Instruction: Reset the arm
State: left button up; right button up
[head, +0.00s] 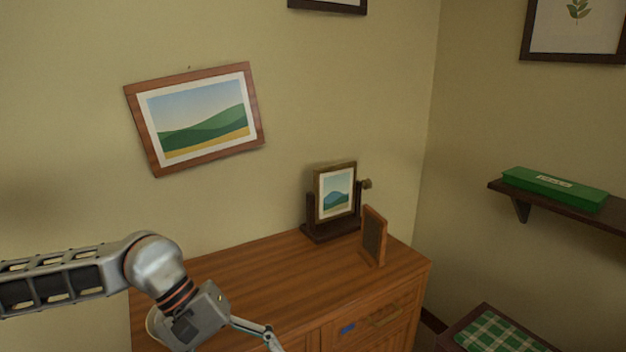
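My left arm comes in from the left in the head view, over the front left part of the wooden cabinet (300,265). My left gripper (270,345) is cut off by the bottom edge of the picture; one thin finger link shows, and I cannot tell whether it is open or shut. No held thing shows. My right arm and gripper are out of view.
A small framed picture (336,196) on a dark stand and a brown upright frame (374,236) stand on the cabinet's back right. A tilted landscape picture (195,118) hangs above. A wall shelf (520,200) holds a green box (555,189). A green checked cloth (500,336) lies lower right.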

pick_arm(q)
jog(key=s+d+r+n+t+h, duration=0.15)
jog(key=d+r+n+h, duration=0.25)
jog(key=d+n+h, duration=0.4)
jog(key=s+d+r+n+h, duration=0.2)
jog(key=d+r+n+h, duration=0.25)
jog(key=d+n, duration=0.6)
jog(key=w+a+f+n+t+y, duration=0.45)
jog(key=a+f+n+t, duration=0.3)
jog(key=n, duration=0.85)
jog(key=w+a+f+n+t+y, duration=0.45)
jog(key=a+f+n+t, duration=0.35)
jog(key=n, duration=0.8)
jog(key=s+a+f+n+g+y, duration=0.2)
jog(key=s+a+f+n+y, duration=0.2)
jog(key=f, duration=0.7)
jog(key=s+a+f+n+g+y, duration=0.2)
jog(key=s+a+f+n+y, duration=0.1)
jog(key=s+a+f+n, duration=0.5)
jog(key=s+f+n, duration=0.2)
jog(key=s+f, duration=0.1)
jog(key=f, duration=0.1)
jog(key=shift+y, duration=0.35)
jog(key=shift+s+a, duration=0.1)
